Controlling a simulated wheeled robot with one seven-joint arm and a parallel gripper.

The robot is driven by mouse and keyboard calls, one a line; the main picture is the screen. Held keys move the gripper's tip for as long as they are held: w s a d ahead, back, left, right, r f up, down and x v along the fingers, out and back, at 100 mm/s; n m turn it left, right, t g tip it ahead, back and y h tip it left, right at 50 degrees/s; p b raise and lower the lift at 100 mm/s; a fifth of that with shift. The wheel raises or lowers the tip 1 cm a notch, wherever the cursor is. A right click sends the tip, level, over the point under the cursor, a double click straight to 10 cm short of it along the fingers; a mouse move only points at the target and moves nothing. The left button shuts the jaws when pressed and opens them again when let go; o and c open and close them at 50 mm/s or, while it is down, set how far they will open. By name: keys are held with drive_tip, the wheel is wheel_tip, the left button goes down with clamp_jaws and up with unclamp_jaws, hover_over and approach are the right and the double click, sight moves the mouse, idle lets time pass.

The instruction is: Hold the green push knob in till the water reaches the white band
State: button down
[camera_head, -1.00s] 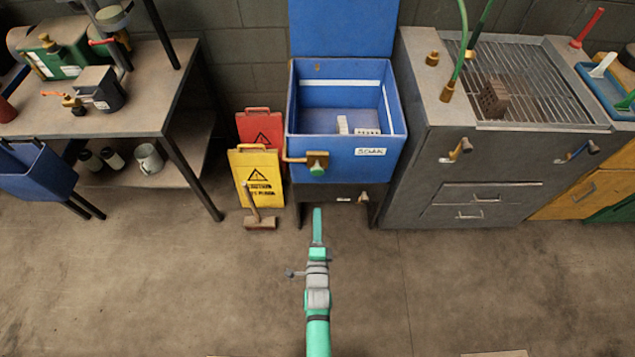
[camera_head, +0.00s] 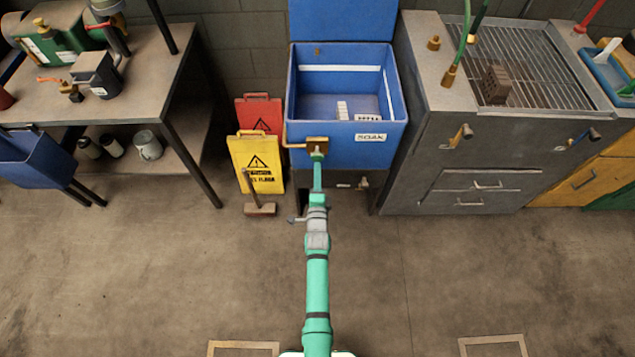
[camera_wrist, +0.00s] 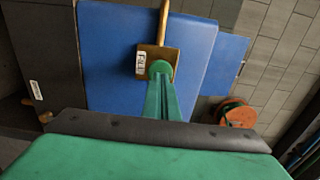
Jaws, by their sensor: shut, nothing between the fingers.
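The blue tank (camera_head: 296,120) marked SOAK stands against the wall with its lid up. A white band (camera_head: 345,73) runs along its inner wall, clear of any visible water; I cannot make out a water surface. The green push knob (camera_wrist: 160,68) sits on a brass plate labelled FILL (camera_wrist: 141,64) on the tank's front. My gripper (camera_head: 318,162) is shut and empty, its tip at the knob. In the wrist view its green fingers (camera_wrist: 163,92) meet or overlap the knob's lower edge; whether the knob is pressed in is unclear.
Pale bricks (camera_head: 367,117) are in the tank. Yellow (camera_head: 258,165) and red (camera_head: 259,113) warning signs stand to its left, with a mallet-like tool (camera_head: 259,208) before them. A grey cabinet (camera_head: 412,150) stands close on the right. The floor in front is clear.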

sight(317, 158)
drive_tip(key=shift+w, duration=0.85)
drive_tip(key=shift+w, duration=0.1)
drive_tip(key=shift+w, duration=1.3)
drive_tip(key=shift+w+r, duration=0.15)
idle(5.6)
